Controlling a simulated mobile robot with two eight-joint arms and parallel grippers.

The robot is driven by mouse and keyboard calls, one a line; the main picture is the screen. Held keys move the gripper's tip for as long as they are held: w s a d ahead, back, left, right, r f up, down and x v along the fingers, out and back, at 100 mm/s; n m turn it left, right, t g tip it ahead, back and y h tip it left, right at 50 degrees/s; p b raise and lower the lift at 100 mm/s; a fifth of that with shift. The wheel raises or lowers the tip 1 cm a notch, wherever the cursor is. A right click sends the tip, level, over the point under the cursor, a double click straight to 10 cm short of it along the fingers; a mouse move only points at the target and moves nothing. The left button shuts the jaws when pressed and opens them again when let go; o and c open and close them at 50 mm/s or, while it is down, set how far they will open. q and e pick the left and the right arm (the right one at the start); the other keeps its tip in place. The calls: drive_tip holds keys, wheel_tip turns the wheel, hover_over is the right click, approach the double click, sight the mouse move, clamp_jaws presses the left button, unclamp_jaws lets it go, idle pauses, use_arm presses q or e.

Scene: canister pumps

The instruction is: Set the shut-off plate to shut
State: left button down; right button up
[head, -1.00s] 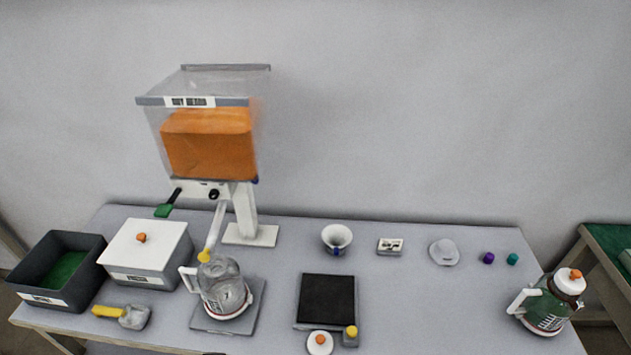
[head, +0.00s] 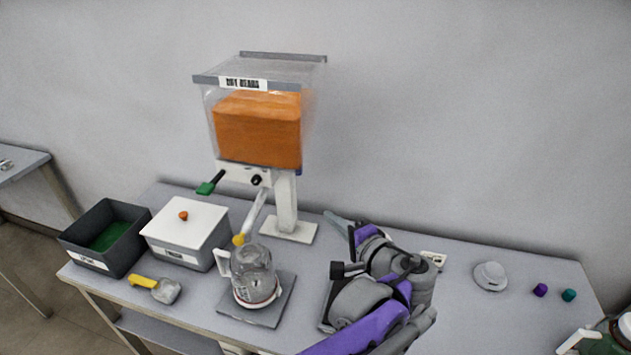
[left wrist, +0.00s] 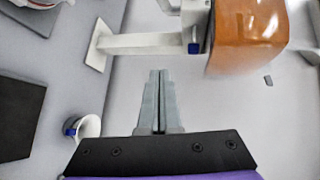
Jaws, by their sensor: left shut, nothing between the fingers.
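A clear hopper (head: 258,90) of orange contents stands on a white post at the back of the table. Under it are a lever with a green grip (head: 205,188), a black knob (head: 257,180) and a small blue tab (head: 299,171) on the right side. The blue tab also shows in the left wrist view (left wrist: 194,48). I cannot tell for sure which part is the shut-off plate. My left gripper (head: 330,216) is right of the post, apart from it. Its fingers are shut and empty in the left wrist view (left wrist: 158,74). My right gripper is out of view.
A glass jug (head: 253,272) stands on a grey plate (head: 230,306) below the spout (head: 252,215). A lidded bin (head: 187,232), an open bin (head: 92,260) and a scoop (head: 160,289) are left. A white cup (left wrist: 88,126) is near my left gripper. Wall space beside the hopper is free.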

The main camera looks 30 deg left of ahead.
use_arm(q)
wheel_tip(320, 180, up, 3)
drive_tip(key=w+d+t+y, duration=0.1)
drive_tip(key=w+d+y, duration=0.1)
drive_tip(key=w+d, duration=0.1)
drive_tip(key=s+a+x, duration=0.1)
drive_tip(key=s+x, duration=0.1)
drive_tip(key=x, duration=1.1)
drive_tip(key=shift+r+m+t+p, duration=0.3)
drive_tip(key=shift+r+t, duration=0.1)
drive_tip(key=shift+r, duration=0.1)
drive_tip(key=a, duration=0.1)
drive_tip(key=s+a, duration=0.1)
drive_tip(key=a, duration=0.1)
drive_tip(key=shift+a, duration=0.25)
drive_tip(key=shift+w, duration=0.1)
